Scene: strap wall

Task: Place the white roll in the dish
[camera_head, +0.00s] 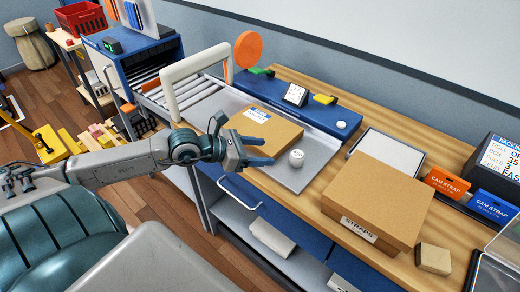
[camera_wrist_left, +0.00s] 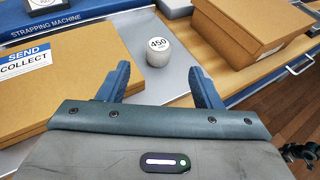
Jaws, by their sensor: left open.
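A small whitish cylinder (camera_head: 296,158) marked with a number stands upright on the grey metal plate (camera_head: 290,178) of the bench; it is the only thing I see that fits the white roll. In the left wrist view the cylinder (camera_wrist_left: 158,53) reads 450 and stands just beyond the fingertips, between their lines, untouched. My left gripper (camera_head: 264,151) is open and empty, its blue fingers pointing right toward the cylinder; they also frame it in the wrist view (camera_wrist_left: 158,80). I cannot pick out a dish for certain. My right gripper is not in view.
A flat cardboard box (camera_head: 262,130) lies left of the cylinder, close to my fingers. A larger box labelled STRAPS (camera_head: 376,200) stands to the right, with a wooden block (camera_head: 433,259) beyond. A pale square tray (camera_head: 386,146) lies behind it. A white arch (camera_head: 170,85) stands left.

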